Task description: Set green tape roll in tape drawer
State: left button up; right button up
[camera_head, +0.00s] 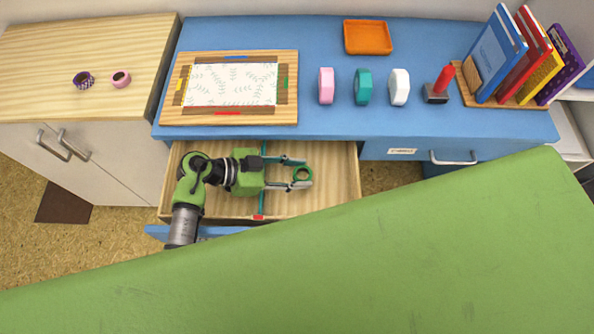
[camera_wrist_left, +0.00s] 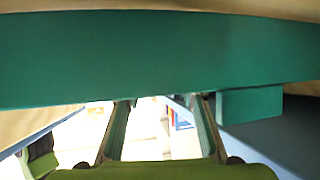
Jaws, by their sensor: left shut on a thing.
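My left gripper (camera_head: 304,174) reaches in from the left over the open wooden drawer (camera_head: 335,200). It is shut on a small green tape roll (camera_head: 302,172), which shows as a ring at the fingertips. A thin teal divider (camera_head: 261,205) splits the drawer, and the roll is over the part right of it. I cannot tell whether the roll touches the drawer floor. In the left wrist view a broad teal band (camera_wrist_left: 160,60) crosses above the fingers. My right gripper is out of view.
The blue desk (camera_head: 330,125) bears a framed board (camera_head: 236,85), pink, teal and white rolls, a red stamp (camera_head: 442,82), an orange tray (camera_head: 368,37) and books. Two small rolls lie on the wooden cabinet (camera_head: 40,80). A large green surface (camera_head: 400,260) fills the foreground.

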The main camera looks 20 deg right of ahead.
pick_arm(q)
jog(key=shift+f, duration=0.15)
jog(key=shift+f, duration=0.45)
jog(key=o, duration=0.8)
jog(key=shift+r, duration=0.55)
jog(key=v, duration=1.2)
jog(key=shift+r, duration=0.15)
jog(key=shift+p, duration=0.3)
